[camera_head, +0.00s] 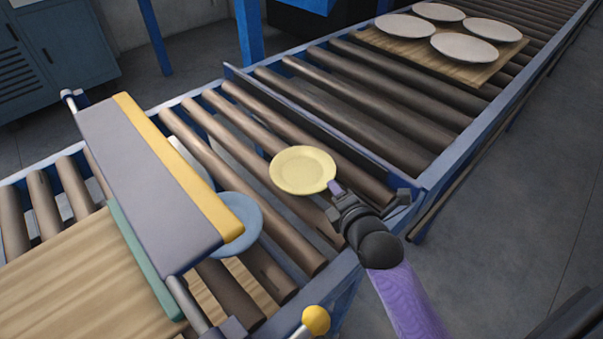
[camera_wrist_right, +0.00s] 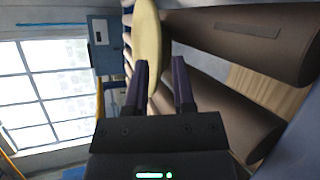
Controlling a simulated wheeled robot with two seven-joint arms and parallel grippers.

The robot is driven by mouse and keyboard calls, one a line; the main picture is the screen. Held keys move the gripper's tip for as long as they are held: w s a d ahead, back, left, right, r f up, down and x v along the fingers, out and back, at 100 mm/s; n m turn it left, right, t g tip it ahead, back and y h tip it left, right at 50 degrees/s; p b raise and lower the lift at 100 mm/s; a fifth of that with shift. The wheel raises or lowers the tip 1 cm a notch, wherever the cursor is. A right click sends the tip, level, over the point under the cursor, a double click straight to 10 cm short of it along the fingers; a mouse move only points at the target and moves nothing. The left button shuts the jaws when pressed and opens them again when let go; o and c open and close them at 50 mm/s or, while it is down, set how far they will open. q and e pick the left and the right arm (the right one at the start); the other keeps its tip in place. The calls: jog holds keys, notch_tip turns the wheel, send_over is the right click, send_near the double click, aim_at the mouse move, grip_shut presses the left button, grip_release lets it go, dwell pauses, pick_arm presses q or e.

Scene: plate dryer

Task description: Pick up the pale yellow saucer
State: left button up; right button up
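The pale yellow saucer (camera_head: 303,170) is nearly level over the conveyor rollers, right of the grey and yellow barrier. Whether it touches the rollers is not clear. My right gripper (camera_head: 334,189) is at its near right rim. In the right wrist view the saucer (camera_wrist_right: 149,40) shows edge-on, its rim reaching between the two dark purple fingers of the gripper (camera_wrist_right: 160,82). The rim is close to the left finger, and a gap shows toward the right finger, so the gripper looks open. My left gripper is not in view.
A blue plate (camera_head: 240,222) and a white plate (camera_head: 190,160) are partly hidden by the barrier (camera_head: 150,170). Several pale plates lie on a wooden board (camera_head: 501,53) at the back right. A blue divider rail (camera_head: 310,125) runs behind the saucer. A yellow-knobbed lever (camera_head: 316,320) stands in front.

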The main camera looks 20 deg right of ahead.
aim_at(303, 173)
jog(key=b+x, duration=0.1)
jog(key=x, duration=0.2)
jog(key=shift+w+d+f, duration=0.2)
jog(key=shift+w+f, duration=0.1)
jog(key=shift+w+b, duration=0.3)
jog(key=shift+b, duration=0.05)
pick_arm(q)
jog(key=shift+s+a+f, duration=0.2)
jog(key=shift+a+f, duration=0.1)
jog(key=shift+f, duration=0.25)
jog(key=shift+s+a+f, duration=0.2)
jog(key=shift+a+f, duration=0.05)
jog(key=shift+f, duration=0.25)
pick_arm(e)
jog(key=shift+r, duration=0.1)
jog(key=c, duration=0.4)
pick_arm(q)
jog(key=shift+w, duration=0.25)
pick_arm(e)
grip_shut()
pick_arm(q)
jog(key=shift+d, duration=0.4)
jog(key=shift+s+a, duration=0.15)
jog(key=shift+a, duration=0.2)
